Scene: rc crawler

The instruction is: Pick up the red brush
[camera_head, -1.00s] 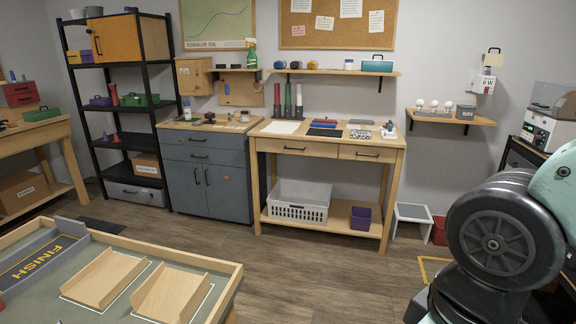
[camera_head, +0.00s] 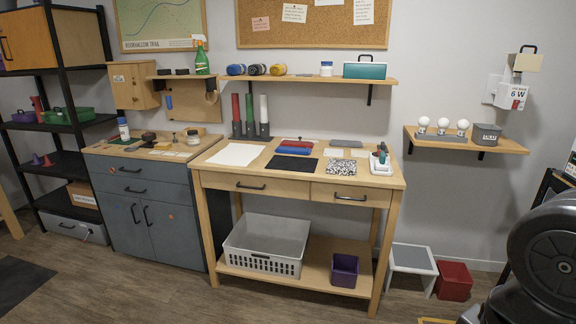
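No brush can be made out for certain at this distance. A thin red item (camera_head: 298,139) lies at the back of the wooden workbench (camera_head: 222,180), behind a blue item (camera_head: 294,150). It is too small to tell whether it is the red brush. A red upright tube (camera_head: 236,114) stands in a dark holder at the bench's back left. My gripper is not in view; only a dark rounded part of my arm shows at the lower right.
The bench also holds a white sheet (camera_head: 236,154), a black mat (camera_head: 291,164), a speckled pad (camera_head: 341,167) and a white tray (camera_head: 381,163). A blue-grey cabinet (camera_head: 160,205) stands left. A step stool (camera_head: 412,260) and red bin (camera_head: 453,280) stand right. Floor before the bench is clear.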

